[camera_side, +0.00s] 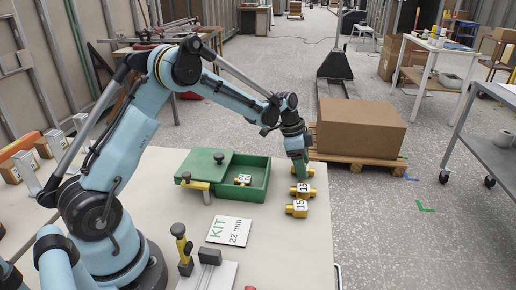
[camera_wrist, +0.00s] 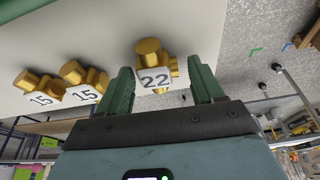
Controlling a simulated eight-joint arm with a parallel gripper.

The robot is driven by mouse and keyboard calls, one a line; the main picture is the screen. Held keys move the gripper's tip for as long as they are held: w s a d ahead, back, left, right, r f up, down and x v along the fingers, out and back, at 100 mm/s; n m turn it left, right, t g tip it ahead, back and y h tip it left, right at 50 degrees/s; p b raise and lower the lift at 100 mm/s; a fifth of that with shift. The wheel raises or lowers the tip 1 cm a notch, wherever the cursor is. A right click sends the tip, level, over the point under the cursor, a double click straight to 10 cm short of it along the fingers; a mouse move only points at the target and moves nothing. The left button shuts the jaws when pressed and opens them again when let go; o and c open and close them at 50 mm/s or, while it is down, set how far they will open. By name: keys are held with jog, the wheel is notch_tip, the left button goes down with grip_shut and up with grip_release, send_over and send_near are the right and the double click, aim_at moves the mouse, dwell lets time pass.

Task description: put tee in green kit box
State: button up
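A brass tee with a white "22" label (camera_wrist: 154,62) lies on the table between the two green fingers of my gripper (camera_wrist: 162,82) in the wrist view. The fingers are open, with a gap visible on each side of the tee. In the side view my gripper (camera_side: 302,172) points down at the table's right edge and partly hides this tee. Two brass tees labelled "15" lie beside it in a row, the nearer one (camera_side: 297,208) and the middle one (camera_side: 301,189). The open green kit box (camera_side: 257,189) stands to the left and holds one labelled tee (camera_side: 242,179).
A white "KIT 22 mm" card (camera_side: 229,231) lies in front of the box. The green lid (camera_side: 206,164) with a yellow clamp (camera_side: 194,185) is at the box's left. A dark-and-yellow tool (camera_side: 183,250) stands near the front. The table's right edge is close to the tees.

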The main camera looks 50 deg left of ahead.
jog(key=shift+r, duration=0.1)
jog(key=v, duration=1.2)
jog(key=s+d+r+n+t+y, duration=0.2)
jog(key=s+d+r+n, duration=0.25)
jog(key=s, duration=0.45)
jog(key=s+d+f+n+t, duration=0.1)
jog(key=s, duration=0.2)
jog(key=s+d+n+t, duration=0.1)
jog(key=s+d+n, duration=0.1)
jog(key=s, duration=0.2)
jog(key=s+d+f+n, duration=0.1)
jog(key=s+n, duration=0.1)
jog(key=s, duration=0.1)
jog(key=shift+s+d+f+t+y, duration=0.15)
jog(key=shift+s+f+t+y, duration=0.15)
jog(key=shift+s+f+t, duration=0.1)
jog(key=shift+s+f, duration=0.2)
jog(key=c, duration=0.3)
jog(key=shift+w+r, duration=0.1)
